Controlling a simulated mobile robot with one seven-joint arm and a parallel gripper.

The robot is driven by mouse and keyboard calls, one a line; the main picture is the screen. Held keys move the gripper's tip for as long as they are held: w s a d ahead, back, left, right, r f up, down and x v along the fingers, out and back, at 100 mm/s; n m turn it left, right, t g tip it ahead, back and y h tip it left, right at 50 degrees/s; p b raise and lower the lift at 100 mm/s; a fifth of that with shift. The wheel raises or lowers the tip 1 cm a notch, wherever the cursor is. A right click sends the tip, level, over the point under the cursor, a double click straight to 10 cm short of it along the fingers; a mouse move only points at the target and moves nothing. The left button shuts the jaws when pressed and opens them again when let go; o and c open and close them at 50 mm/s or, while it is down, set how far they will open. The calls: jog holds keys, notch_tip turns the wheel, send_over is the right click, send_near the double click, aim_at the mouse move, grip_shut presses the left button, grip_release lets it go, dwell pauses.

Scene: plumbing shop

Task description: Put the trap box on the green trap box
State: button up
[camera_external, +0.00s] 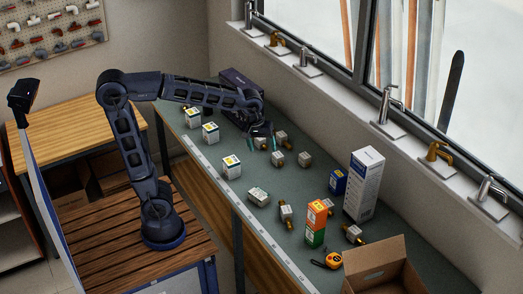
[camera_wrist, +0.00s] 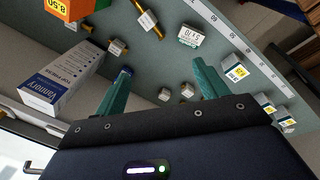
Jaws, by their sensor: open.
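A green box (camera_external: 315,237) stands on the bench, right of centre in the external view. I cannot tell from the labels which box is the plain trap box. My gripper (camera_external: 262,143) is open and empty, over the back part of the bench, well left of the stack. Its two teal fingers (camera_wrist: 163,80) are apart, with small fittings below and between them.
Several white boxes with yellow labels (camera_external: 231,167) line the bench's (camera_external: 215,190) front edge. Several brass-ended fittings (camera_external: 286,214) lie around.

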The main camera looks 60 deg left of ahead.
jog(key=s+a+f+m+t, duration=0.2)
jog(key=s+a+m, duration=0.7)
jog(key=s+a, duration=0.5)
jog(key=s+f, duration=0.1)
jog(key=s, duration=0.3)
jog(key=shift+t+y, duration=0.3)
jog(key=shift+y, duration=0.1)
